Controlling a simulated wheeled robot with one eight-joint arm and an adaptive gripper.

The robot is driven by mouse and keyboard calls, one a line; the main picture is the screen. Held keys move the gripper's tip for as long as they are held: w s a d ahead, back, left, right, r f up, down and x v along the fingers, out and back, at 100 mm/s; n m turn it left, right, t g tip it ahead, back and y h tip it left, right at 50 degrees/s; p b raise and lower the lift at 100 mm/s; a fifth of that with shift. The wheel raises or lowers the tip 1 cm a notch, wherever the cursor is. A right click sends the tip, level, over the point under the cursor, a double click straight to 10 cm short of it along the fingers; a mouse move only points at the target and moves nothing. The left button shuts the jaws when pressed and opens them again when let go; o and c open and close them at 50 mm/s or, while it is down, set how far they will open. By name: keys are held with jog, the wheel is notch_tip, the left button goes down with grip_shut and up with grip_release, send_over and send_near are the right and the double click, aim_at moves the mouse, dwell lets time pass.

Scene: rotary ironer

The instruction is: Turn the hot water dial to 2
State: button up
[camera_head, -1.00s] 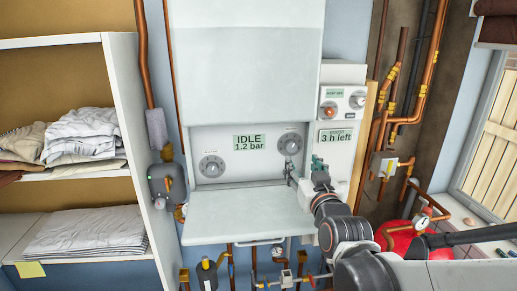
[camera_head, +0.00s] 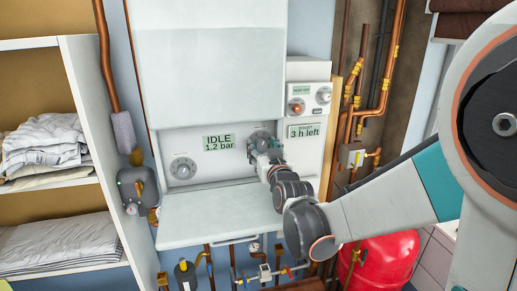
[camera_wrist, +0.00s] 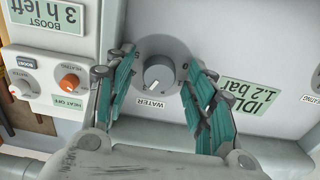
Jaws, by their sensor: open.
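The dial labelled WATER (camera_wrist: 158,74) is a round grey knob on a light grey disc on the boiler panel. My gripper (camera_wrist: 160,60) is open, with one teal finger on each side of the knob. Gaps show between fingers and knob, and I see no clear contact. In the head view the same dial (camera_head: 261,137) is partly hidden behind my gripper (camera_head: 268,151).
The panel display (camera_head: 219,142) reads IDLE 1.2 bar. A second dial (camera_head: 182,168) sits to its left. The side box has an orange knob (camera_wrist: 69,82), a white knob (camera_wrist: 20,89) and a 3 h left display (camera_wrist: 46,14). An open flap (camera_head: 220,218) juts out below.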

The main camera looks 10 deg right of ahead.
jog(key=c, duration=1.1)
jog(key=shift+o, duration=0.2)
jog(key=shift+f+n+b, duration=0.1)
jog(key=shift+n+b, duration=0.2)
jog(key=n+b, duration=0.2)
jog(key=n, duration=0.1)
jog(key=shift+n, duration=0.3)
jog(key=shift+s+n+b, duration=0.15)
jog(key=shift+n+b, duration=0.95)
jog(key=shift+n, duration=1.1)
